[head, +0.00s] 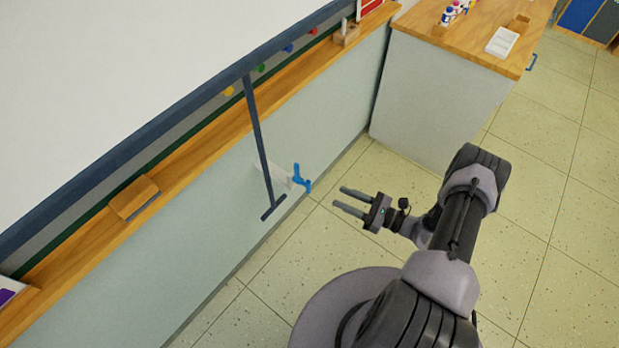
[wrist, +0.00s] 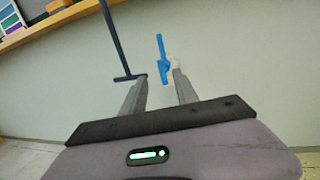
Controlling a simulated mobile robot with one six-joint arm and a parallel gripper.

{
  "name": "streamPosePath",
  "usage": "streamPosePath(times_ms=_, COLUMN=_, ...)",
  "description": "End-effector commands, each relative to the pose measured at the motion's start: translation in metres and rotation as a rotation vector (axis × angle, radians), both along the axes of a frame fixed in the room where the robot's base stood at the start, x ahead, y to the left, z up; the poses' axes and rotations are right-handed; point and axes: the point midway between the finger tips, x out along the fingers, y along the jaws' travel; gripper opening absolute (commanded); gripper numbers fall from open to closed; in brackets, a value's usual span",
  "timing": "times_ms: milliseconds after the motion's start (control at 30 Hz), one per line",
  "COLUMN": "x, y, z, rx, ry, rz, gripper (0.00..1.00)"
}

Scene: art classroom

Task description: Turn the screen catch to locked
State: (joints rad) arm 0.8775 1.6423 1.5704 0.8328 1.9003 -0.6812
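The screen catch is a blue handle (head: 299,178) on a pale plate (head: 272,174) fixed low on the wall panel below the ledge. In the wrist view my gripper (wrist: 155,78) shows both fingers apart. Part of the plate is hidden behind the right finger there.
A dark T-shaped bar (head: 260,150) hangs from the screen (head: 130,80) close left of the catch. A wooden ledge (head: 195,140) runs along the wall, holding a wooden block (head: 134,198). A cabinet (head: 435,95) stands at the back right. The floor (head: 560,230) at right is clear.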

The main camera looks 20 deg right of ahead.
Motion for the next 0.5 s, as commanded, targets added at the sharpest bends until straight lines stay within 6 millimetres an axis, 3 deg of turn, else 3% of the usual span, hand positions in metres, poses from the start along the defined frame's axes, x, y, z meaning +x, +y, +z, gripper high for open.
streamPosePath(times_ms=200, x=0.044, y=0.051, z=-0.003, rx=-0.001, ry=0.000, rz=0.008, gripper=0.36)
streamPosePath(times_ms=500, x=0.079, y=0.088, z=-0.001, rx=-0.001, ry=0.001, rz=0.004, gripper=0.36)
